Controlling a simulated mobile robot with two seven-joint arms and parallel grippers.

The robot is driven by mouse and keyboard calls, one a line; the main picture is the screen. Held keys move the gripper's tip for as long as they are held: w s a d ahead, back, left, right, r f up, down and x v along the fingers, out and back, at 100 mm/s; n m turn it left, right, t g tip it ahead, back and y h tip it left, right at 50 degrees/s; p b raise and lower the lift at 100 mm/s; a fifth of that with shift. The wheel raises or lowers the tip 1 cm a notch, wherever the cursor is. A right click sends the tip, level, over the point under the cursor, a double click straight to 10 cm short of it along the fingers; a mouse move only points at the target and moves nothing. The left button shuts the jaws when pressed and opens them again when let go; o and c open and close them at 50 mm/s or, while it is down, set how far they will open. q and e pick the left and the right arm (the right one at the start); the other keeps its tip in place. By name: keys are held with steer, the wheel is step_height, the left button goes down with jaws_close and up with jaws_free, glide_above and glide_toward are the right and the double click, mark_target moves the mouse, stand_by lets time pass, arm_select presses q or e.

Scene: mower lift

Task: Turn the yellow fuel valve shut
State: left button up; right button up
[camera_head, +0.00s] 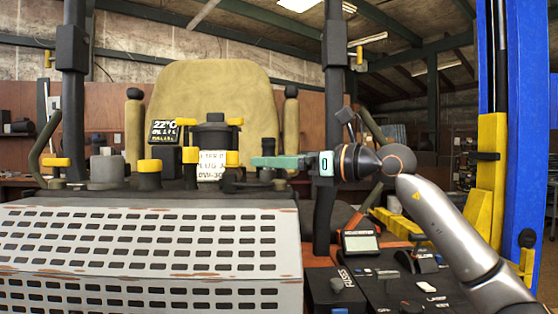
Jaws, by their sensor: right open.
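Several yellow handles stand on dark fittings along the top of the mower deck, and I cannot tell for sure which is the fuel valve. One yellow handle (232,158) is just left of my right gripper's tips, beside the white labelled container (210,167). Other yellow handles are at the middle left (149,166) and far left (56,162). My right gripper (256,162), with teal fingers, comes in from the right and points left. It is open, and no held thing shows; a small gap seems to separate it from the nearest yellow handle. My left gripper is out of view.
The grey slotted panel (140,245) fills the lower left. Dark posts (334,80) rise left and right of the tan seat (215,95). A black console (380,290) is at lower right, and a blue and yellow lift column (525,130) stands at far right.

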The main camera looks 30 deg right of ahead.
steer(key=shift+c, duration=0.4)
steer(key=c, duration=1.2)
steer(key=shift+c, duration=0.2)
